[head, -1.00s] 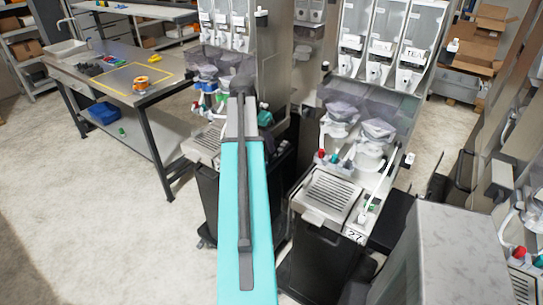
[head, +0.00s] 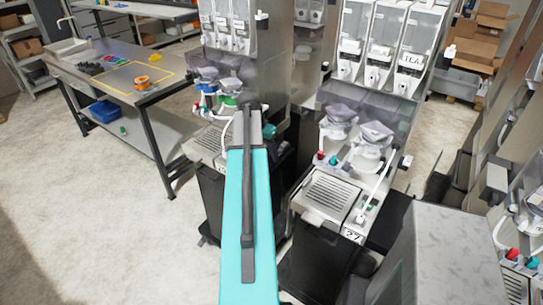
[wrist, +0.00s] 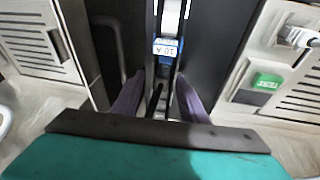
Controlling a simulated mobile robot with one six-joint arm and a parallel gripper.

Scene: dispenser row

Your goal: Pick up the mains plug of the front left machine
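My gripper (wrist: 158,100) shows in the wrist view as two dark purplish fingers, apart from each other, with a gap between them. Ahead of them, a blue and white piece marked like "10 A" (wrist: 167,47) sits in a narrow slot between two black panels. I cannot tell whether it is the mains plug. A dark narrow shape lies between the fingers, too unclear to name. In the head view my teal arm reaches toward the left dispenser machine (head: 208,146) and covers part of it. My gripper is hidden there, and no plug can be made out.
Another dispenser machine (head: 328,195) stands close on the right, with dark cabinets below. A grey-topped block (head: 450,250) is at the lower right. A workbench (head: 100,75) stands at the left, with open floor before it. The wrist view shows a green tag (wrist: 265,82) at right.

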